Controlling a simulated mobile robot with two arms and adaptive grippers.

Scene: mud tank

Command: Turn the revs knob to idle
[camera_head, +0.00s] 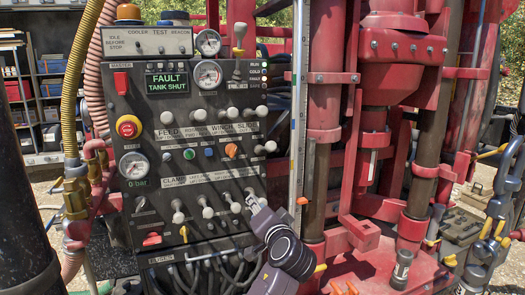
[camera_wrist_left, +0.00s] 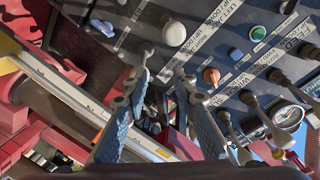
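An orange pointer knob (camera_head: 231,150) sits at the right of a row of small knobs on the black control panel (camera_head: 160,225). It also shows in the left wrist view (camera_wrist_left: 211,76). A grey pointer knob (camera_head: 139,203) is at the panel's lower left. I cannot read which knob is marked revs. My left gripper (camera_head: 257,207) is at the panel's lower right corner, below the orange knob. In the left wrist view its two fingers (camera_wrist_left: 165,66) are apart with nothing held between them. My right gripper is not in view.
White ball-topped levers (camera_head: 208,212) stick out near my left gripper. A red emergency button (camera_head: 129,127), gauges (camera_head: 208,75) and a "FAULT TANK SHUT" display (camera_head: 168,83) are higher up. A measuring strip (camera_head: 299,110) and red rig columns (camera_head: 324,100) stand close on the right.

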